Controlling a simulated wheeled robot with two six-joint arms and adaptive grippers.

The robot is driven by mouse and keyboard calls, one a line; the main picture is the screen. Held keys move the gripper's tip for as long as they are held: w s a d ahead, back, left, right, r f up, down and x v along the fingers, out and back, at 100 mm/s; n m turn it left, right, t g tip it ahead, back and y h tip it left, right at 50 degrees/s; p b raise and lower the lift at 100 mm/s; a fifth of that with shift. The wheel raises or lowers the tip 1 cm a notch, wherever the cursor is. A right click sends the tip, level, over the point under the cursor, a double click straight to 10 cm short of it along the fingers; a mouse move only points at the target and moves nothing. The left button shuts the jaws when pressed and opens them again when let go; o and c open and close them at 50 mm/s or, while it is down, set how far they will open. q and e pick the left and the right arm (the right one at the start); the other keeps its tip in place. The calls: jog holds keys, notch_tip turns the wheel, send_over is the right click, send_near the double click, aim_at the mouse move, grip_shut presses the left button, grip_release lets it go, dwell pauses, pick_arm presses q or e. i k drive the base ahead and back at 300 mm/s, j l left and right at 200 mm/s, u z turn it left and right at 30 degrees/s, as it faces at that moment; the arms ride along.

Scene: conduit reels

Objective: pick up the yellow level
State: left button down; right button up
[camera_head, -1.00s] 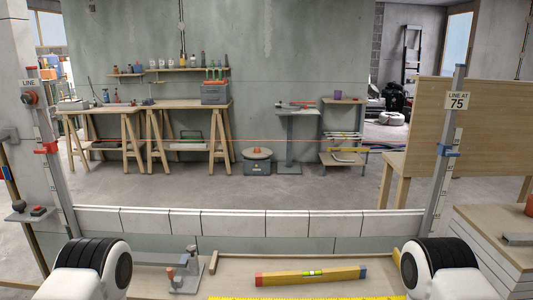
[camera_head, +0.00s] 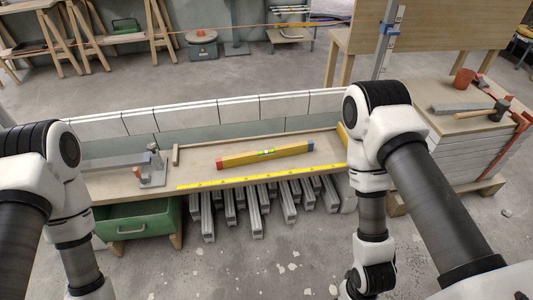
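The yellow level (camera_head: 247,156) lies flat on the wooden bench (camera_head: 205,167), slightly tilted in the picture, with its right end farther back. It has a green vial near its middle, a red end at the left and a blue and red end at the right. Nothing touches it from above. My two arms come down on either side of the bench, left and right of the level. Both grippers are outside the picture, below its lower edge.
A yellow measuring strip (camera_head: 260,174) runs along the bench's front edge. A grey metal tool (camera_head: 152,172) stands at the bench's left. A low block wall (camera_head: 190,115) runs behind. A stack (camera_head: 462,150) with a hammer (camera_head: 490,112) and red pot (camera_head: 465,78) stands right.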

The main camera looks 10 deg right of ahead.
aim_at(234, 161)
jog(key=i+l+u, duration=0.3)
jog(key=l, duration=0.25)
jog(key=i+l+u, duration=0.35)
jog(key=l, duration=0.35)
jog(key=i+l+u, duration=0.15)
jog(key=l, duration=0.2)
jog(key=i+l+u, duration=0.15)
jog(key=l, duration=0.2)
jog(key=l+u, duration=0.15)
jog(key=l, duration=0.25)
jog(key=i, duration=0.05)
